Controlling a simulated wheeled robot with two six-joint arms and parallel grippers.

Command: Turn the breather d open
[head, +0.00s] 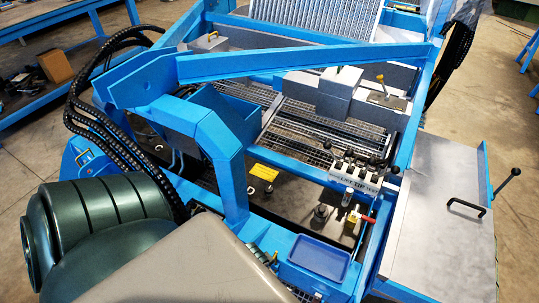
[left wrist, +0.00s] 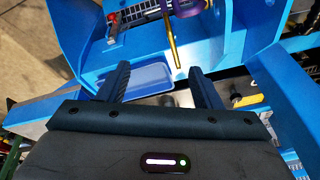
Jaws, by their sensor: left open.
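I cannot tell for sure which part is breather d, as no such label is readable. In the head view a small red-handled fitting (head: 368,219) stands near the front edge of the blue machine frame, right of the blue tray (head: 318,257). A red part (left wrist: 113,18) also shows at the top of the left wrist view, with a brass-coloured rod (left wrist: 172,45) under a purple round part (left wrist: 186,8). My left gripper (left wrist: 165,86) is open, its two dark fingers apart over the near side of the blue tray (left wrist: 150,76), with nothing seen between them. My right gripper is not in view.
A lever bank (head: 354,170) with a white label plate stands behind the red fitting. A thick blue bent post (head: 228,160) and long blue beam (head: 300,62) cross the machine. Black hoses (head: 95,125) hang at left. A grey side table (head: 440,230) lies at right.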

